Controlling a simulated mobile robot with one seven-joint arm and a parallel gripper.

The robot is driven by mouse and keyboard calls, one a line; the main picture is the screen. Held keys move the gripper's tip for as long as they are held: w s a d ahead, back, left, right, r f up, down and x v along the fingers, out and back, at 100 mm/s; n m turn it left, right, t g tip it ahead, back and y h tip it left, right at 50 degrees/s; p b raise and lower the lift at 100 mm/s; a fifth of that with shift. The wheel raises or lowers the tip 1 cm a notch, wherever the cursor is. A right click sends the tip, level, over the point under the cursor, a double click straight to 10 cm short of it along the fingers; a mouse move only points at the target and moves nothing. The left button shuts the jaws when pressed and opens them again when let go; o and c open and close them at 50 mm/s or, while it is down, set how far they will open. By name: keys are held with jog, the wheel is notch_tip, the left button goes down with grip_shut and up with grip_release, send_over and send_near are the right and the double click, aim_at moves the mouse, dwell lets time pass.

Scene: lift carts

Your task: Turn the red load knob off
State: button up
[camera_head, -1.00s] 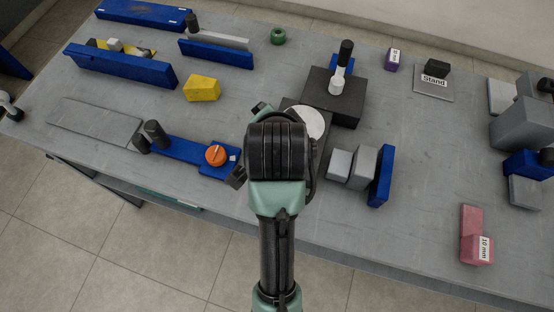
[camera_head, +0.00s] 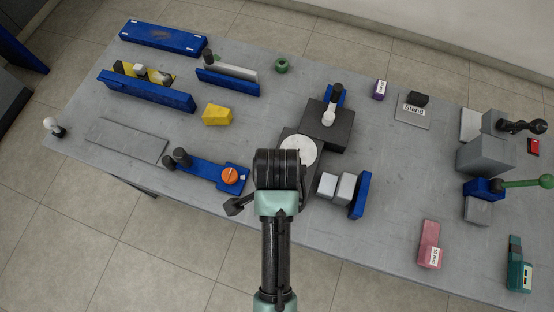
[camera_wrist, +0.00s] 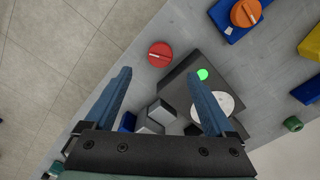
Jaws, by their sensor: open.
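The red knob (camera_wrist: 160,54) is round with a pale line across its face. In the wrist view it sits on the grey table near its front edge, just ahead of the gap between my fingertips. My gripper (camera_wrist: 160,74) is open and empty, with its two blue fingers wide apart and not touching the knob. In the head view my arm hides the red knob and most of the gripper.
An orange knob (camera_head: 230,176) on a blue base is left of my arm. A dark block with a white disc (camera_head: 299,150) and grey blocks (camera_head: 345,188) stand close by.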

notch_tip(320, 180, down, 10)
jog(key=shift+f, duration=0.2)
jog(key=c, duration=1.4)
